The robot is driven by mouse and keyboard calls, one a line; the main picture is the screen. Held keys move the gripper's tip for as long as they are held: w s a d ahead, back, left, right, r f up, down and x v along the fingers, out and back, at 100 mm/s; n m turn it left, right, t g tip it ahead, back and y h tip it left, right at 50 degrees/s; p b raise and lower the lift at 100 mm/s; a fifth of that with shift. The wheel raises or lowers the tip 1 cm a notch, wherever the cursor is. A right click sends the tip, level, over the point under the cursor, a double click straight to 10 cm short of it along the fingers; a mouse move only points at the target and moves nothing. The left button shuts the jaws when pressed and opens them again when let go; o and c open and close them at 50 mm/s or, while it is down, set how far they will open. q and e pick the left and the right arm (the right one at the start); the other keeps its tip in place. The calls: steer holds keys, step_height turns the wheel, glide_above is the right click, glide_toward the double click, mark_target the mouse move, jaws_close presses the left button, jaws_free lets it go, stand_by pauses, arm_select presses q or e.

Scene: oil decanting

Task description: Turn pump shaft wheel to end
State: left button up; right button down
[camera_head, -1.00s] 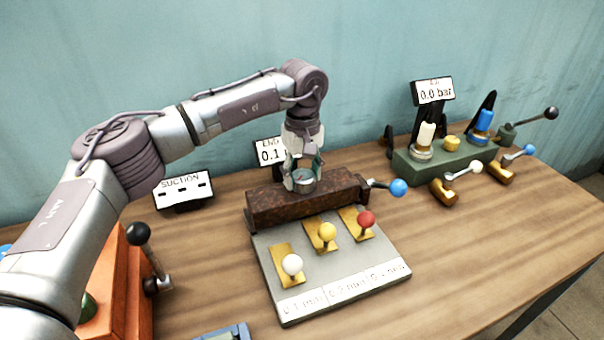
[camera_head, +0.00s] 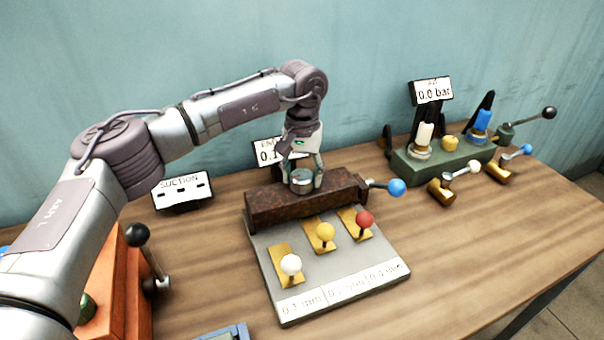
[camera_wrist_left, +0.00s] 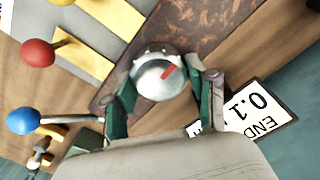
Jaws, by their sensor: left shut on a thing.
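The pump shaft wheel (camera_head: 301,184) is a small round metal knob on top of the rusty brown pump block (camera_head: 268,205). In the left wrist view the wheel (camera_wrist_left: 157,78) shows a red mark on its face, pointing up and to the right. My left gripper (camera_head: 303,180) comes down from above and is shut on the wheel, with one finger on each side of its rim. In the wrist view the fingers (camera_wrist_left: 165,92) flank the wheel. The display sign (camera_head: 266,153) behind the block reads "END 0.1", partly hidden by my gripper. My right gripper is not in view.
A grey plate (camera_head: 350,288) with white (camera_head: 291,265), yellow (camera_head: 325,231) and red (camera_head: 364,219) ball levers lies in front. A blue-ball lever (camera_head: 397,187) sticks out right of the block. A green stand (camera_head: 440,165) with a "0.0 bar" display (camera_head: 433,91) stands at the back right.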

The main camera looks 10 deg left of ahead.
mark_target(302, 174)
arm_select(q)
steer(key=shift+r, duration=0.15)
stand_by(0.3)
steer(key=o, duration=1.2)
steer(key=shift+c, duration=0.2)
step_height(302, 174, up, 12)
